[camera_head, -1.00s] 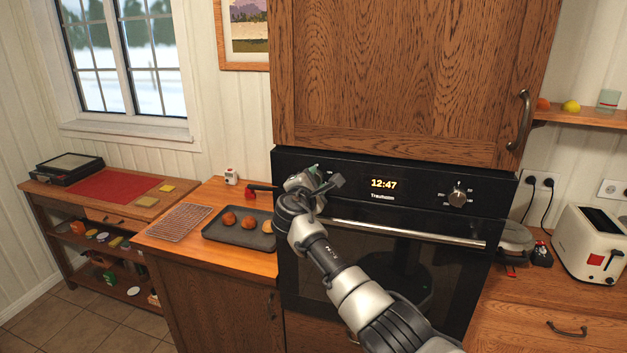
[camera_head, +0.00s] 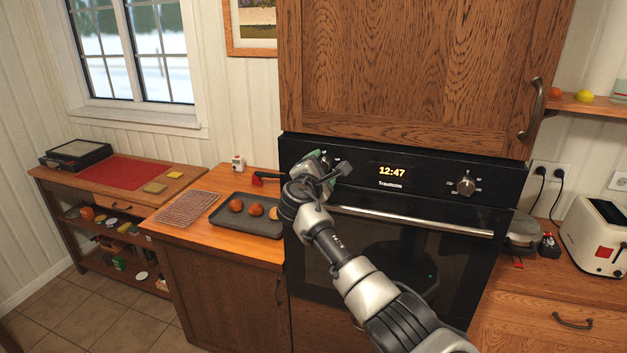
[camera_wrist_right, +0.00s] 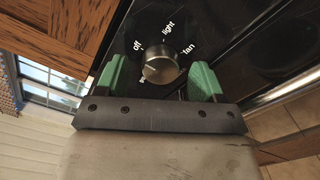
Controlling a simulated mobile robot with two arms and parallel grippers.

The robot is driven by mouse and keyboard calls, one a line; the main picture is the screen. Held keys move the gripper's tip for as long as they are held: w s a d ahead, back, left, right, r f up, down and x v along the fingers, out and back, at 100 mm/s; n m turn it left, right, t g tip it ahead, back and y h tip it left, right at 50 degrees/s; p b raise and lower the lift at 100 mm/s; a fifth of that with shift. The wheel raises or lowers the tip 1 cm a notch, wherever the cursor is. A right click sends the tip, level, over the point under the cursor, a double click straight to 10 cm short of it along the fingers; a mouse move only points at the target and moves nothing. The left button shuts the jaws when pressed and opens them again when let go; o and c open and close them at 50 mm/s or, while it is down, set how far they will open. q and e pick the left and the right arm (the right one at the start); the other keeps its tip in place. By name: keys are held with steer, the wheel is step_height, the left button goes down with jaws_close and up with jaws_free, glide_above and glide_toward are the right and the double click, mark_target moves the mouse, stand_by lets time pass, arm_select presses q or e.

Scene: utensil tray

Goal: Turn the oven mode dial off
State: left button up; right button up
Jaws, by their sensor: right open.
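The black oven front (camera_head: 440,225) has a dark control panel with a lit 12:47 display (camera_head: 392,171). In the right wrist view, a round silver mode dial (camera_wrist_right: 160,68) shows with the labels "off", "light" and "fan" around it. A pale mark shows at its lower left edge; I cannot tell its setting for certain. My right gripper (camera_head: 338,168) is at the left part of the panel and mostly hides this dial in the head view. Its green fingertips (camera_wrist_right: 157,80) are open, one on each side of the dial; contact is not clear. My left gripper is out of view.
A second dial (camera_head: 466,185) is right of the display. The oven handle (camera_head: 410,220) runs below the panel. A wooden cabinet (camera_head: 420,70) hangs above. A dark tray with buns (camera_head: 247,228) lies on the left counter; a toaster (camera_head: 597,235) stands at the right.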

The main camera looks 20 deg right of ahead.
steer(key=b+v, duration=0.3)
steer(key=v, duration=0.7)
